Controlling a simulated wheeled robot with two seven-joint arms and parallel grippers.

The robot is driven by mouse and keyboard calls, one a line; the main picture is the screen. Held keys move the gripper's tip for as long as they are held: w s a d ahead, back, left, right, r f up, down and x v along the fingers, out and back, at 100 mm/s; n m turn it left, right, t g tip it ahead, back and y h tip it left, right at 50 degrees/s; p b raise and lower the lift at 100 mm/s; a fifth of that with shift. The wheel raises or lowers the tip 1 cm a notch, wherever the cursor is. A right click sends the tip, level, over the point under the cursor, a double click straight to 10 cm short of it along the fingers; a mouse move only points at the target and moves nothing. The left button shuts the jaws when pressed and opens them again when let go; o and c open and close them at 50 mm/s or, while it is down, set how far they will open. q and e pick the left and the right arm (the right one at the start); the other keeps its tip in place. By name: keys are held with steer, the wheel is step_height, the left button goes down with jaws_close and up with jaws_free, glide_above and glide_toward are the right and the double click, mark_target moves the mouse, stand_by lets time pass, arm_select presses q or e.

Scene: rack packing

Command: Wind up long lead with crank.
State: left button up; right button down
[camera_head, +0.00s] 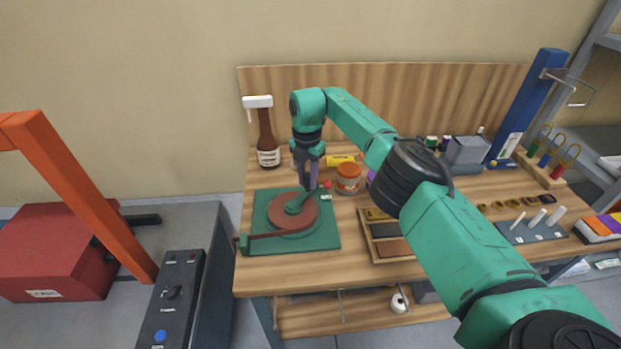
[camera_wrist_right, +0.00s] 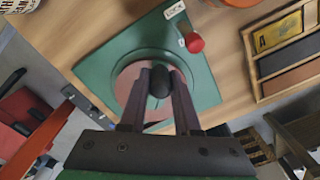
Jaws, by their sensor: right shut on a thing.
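A winding device on a green base plate (camera_head: 325,238) sits at the left of the wooden bench. It carries a round brown drum (camera_head: 309,218) with a green crank arm (camera_head: 297,204) on top. My right gripper (camera_head: 308,187) reaches down over the drum from above. In the right wrist view its fingers are shut on the dark crank knob (camera_wrist_right: 159,82). A red knob (camera_wrist_right: 194,43) stands near the plate's edge. My left gripper is out of view.
An orange-lidded jar (camera_head: 348,178) stands just right of the plate, close to my right gripper. A sectioned wooden tray (camera_head: 378,258) lies further right. A blue post (camera_head: 528,105) rises at the bench's back right.

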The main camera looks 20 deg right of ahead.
steer(key=shift+d+r, duration=0.1)
steer(key=c, duration=0.6)
jaws_free()
steer(key=shift+r, duration=0.4)
step_height(320, 180, up, 8)
steer(key=shift+r+b, duration=0.1)
steer(key=shift+b, duration=0.9)
step_height(320, 180, up, 6)
steer(key=p, duration=0.2)
steer(key=shift+f+p, duration=0.2)
steer(key=shift+p, duration=0.2)
steer(key=shift+f, duration=0.1)
